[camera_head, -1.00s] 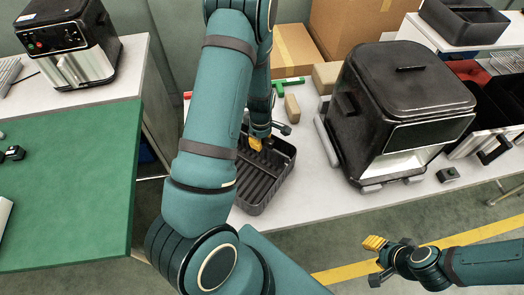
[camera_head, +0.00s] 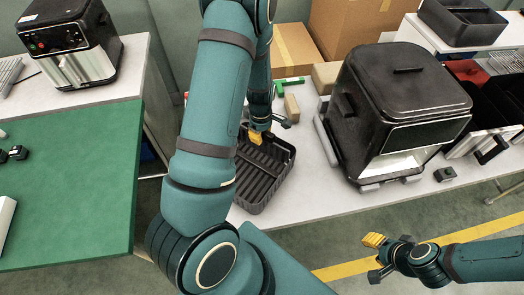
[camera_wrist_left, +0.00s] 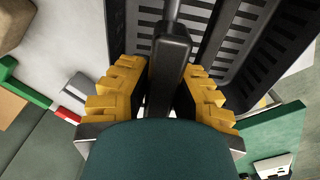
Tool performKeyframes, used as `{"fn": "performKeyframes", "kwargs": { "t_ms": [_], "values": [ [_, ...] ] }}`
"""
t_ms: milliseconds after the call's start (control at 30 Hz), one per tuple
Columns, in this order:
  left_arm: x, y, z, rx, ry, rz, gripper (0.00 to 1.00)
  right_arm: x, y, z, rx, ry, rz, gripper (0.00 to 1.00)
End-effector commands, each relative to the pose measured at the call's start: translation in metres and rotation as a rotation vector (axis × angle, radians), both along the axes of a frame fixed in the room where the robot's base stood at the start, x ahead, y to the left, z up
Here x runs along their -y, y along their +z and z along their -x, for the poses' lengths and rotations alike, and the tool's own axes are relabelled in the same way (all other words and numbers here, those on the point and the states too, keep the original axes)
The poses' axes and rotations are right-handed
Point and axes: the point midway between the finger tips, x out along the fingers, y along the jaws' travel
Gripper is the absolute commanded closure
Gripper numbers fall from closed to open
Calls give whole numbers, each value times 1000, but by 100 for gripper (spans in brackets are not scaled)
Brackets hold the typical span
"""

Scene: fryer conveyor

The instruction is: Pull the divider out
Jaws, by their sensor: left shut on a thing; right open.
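A dark ribbed basket (camera_head: 284,187) stands on the white table, partly hidden by my left arm. My left gripper (camera_head: 257,137), with yellow fingers, is over the back part of the basket. In the left wrist view its fingers (camera_wrist_left: 163,100) are on both sides of a black upright bar, which looks like the handle of the divider (camera_wrist_left: 170,50). The slotted dark surface of the basket or divider shows beyond it; I cannot tell whether the divider is clear of the basket floor. My right gripper (camera_head: 372,258) is open and empty over the floor in front of the table.
A large black fryer (camera_head: 410,90) stands right of the basket. A wooden block (camera_head: 291,107) and a green piece (camera_head: 290,82) lie behind the basket. Cardboard boxes (camera_head: 345,30) stand at the back. A green table (camera_head: 75,200) is on the left.

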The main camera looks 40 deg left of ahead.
Motion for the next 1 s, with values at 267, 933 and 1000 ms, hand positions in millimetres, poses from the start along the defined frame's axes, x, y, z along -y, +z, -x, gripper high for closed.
{"fn": "performKeyframes", "kwargs": {
  "t_ms": [267, 933, 1000],
  "values": [
    [0, 11, 0, 0, 0, 0, 100, 0, 1, 0, 0, 0, 0, 60],
    [0, 35, 0, 1, 0, 0, 100, 0, 1, 0, 0, 0, 0, 60],
    [0, 38, 0, 1, 0, 0, 100, 0, 1, 0, 0, 0, 0, 60]
  ]
}}
